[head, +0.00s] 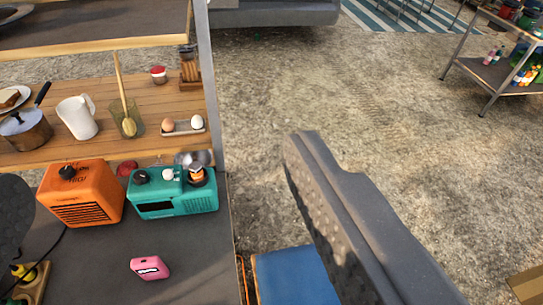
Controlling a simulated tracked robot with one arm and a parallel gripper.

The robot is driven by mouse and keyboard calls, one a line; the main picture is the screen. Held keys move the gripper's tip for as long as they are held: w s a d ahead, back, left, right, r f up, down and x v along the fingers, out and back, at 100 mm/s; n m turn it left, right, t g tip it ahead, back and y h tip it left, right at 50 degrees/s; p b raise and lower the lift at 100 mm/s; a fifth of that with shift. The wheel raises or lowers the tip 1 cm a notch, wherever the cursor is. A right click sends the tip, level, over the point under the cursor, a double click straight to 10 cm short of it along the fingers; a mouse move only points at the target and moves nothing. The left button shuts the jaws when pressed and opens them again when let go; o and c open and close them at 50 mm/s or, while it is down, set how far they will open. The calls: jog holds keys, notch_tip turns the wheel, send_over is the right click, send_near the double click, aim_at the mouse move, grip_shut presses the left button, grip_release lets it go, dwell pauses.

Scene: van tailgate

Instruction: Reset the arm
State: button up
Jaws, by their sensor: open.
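My gripper (156,170) is open, its two dark grey fingers wide apart. One finger rises from the bottom right to the middle of the view. The other shows only in part at the left edge. Between them, beyond the fingers, lie an orange box-shaped device (88,205), a teal device (160,205) and a pink object (149,268) with a dark mark on a dark grey surface (95,275). I see nothing held between the fingers, and the lower parts of both are cut off by the frame.
A wooden shelf (150,85) behind holds a pot (25,130), a white jug (77,117), a glass (127,118) and an egg tray (184,129). A grey post (212,90) stands at its right. A blue box (294,277) sits below. Open ground lies right; a metal rack (492,72) stands far right.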

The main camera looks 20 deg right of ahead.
jog(key=shift+r, duration=0.1)
notch_tip(320, 180, up, 5)
jog(key=p, duration=0.5)
dwell(0.7)
